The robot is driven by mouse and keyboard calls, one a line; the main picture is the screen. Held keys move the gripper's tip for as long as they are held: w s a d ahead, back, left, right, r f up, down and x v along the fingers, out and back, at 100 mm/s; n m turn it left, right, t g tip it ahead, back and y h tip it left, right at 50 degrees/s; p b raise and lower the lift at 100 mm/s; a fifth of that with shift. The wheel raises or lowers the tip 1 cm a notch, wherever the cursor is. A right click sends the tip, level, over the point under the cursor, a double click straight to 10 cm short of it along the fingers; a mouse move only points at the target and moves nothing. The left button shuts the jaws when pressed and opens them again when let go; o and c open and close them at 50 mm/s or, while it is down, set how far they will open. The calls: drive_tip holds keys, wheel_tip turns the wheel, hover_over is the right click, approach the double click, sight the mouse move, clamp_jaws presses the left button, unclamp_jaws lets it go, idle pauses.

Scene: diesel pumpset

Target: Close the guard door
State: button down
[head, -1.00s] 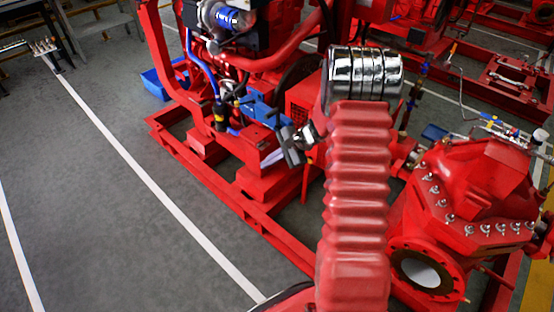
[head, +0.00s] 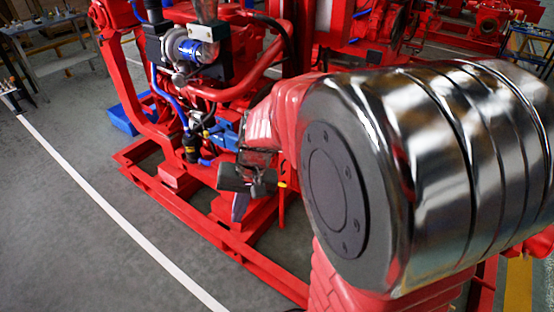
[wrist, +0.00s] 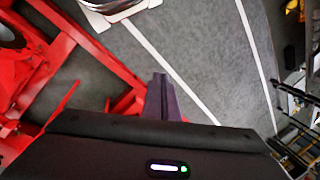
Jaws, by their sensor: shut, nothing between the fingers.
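My gripper (head: 240,208) hangs beside the red engine frame in the head view, partly covered by my own wrist. In the wrist view its dark fingers (wrist: 160,95) are together, with nothing between them. I cannot pick out the guard door for certain. A thin red upright edge (head: 282,205) stands just right of the gripper in the head view. A thin red plate (wrist: 64,102) shows left of the fingers in the wrist view, apart from them. My large arm joint hides much of the pumpset's right part in the head view.
The diesel engine (head: 195,50) stands behind the gripper on a red base frame (head: 195,218). A blue bin (head: 122,120) sits on the floor to the left. Grey floor (head: 70,230) with white lines is clear at left. A table (head: 50,45) stands at far left.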

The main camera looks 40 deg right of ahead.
drive_tip(key=s+a+r+n+t+h, duration=0.2)
drive_tip(key=s+a+r+n+t, duration=0.2)
drive_tip(key=s+r, duration=0.7)
drive_tip(key=shift+a+r+n+h, duration=0.3)
drive_tip(key=shift+a+r+n, duration=0.2)
drive_tip(key=shift+a+n, duration=0.5)
drive_tip(key=shift+s, duration=0.1)
